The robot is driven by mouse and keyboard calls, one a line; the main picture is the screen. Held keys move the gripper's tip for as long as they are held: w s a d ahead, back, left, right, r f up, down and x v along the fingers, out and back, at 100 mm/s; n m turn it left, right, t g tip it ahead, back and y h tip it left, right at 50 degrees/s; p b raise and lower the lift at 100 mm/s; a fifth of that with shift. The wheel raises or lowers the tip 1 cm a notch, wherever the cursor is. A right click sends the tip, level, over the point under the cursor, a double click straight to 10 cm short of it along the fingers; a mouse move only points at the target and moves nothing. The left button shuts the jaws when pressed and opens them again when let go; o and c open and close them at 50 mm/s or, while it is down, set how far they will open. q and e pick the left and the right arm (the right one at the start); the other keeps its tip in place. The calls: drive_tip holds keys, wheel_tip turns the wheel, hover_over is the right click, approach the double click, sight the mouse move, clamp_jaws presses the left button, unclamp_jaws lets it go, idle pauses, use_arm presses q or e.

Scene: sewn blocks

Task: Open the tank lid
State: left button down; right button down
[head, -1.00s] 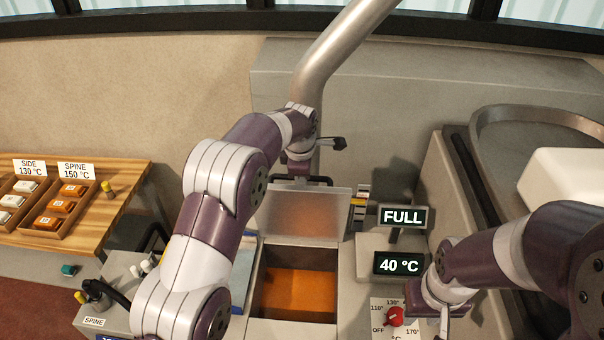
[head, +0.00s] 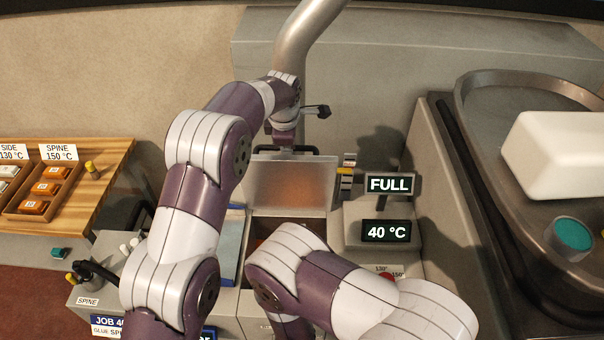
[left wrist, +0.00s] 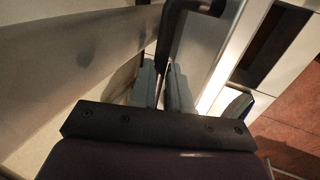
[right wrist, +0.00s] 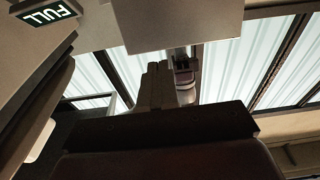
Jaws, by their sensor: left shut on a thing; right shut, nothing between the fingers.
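The tank lid (head: 290,185) is a flat metal panel standing raised at the back of the tank, with a black bar handle (head: 318,150) along its top edge. My left gripper (head: 284,143) is at that handle. In the left wrist view its fingers (left wrist: 166,88) are shut on the dark handle bar (left wrist: 176,40). The tank opening (head: 262,240) is mostly hidden behind my right arm; a little orange shows inside. My right gripper is hidden in the head view. In the right wrist view its fingers (right wrist: 158,85) are shut and empty, below a pale panel.
The FULL sign (head: 389,184) and 40 °C display (head: 386,232) stand right of the tank. A red dial (head: 388,277) is partly covered by my right arm. A metal tray (head: 480,110) with a white block (head: 555,150) is at right. Block trays (head: 45,190) are at left.

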drive_tip(key=r+t, duration=0.1)
drive_tip(key=r, duration=0.1)
approach(303, 162)
drive_tip(key=x, duration=0.6)
drive_tip(key=shift+w, duration=0.25)
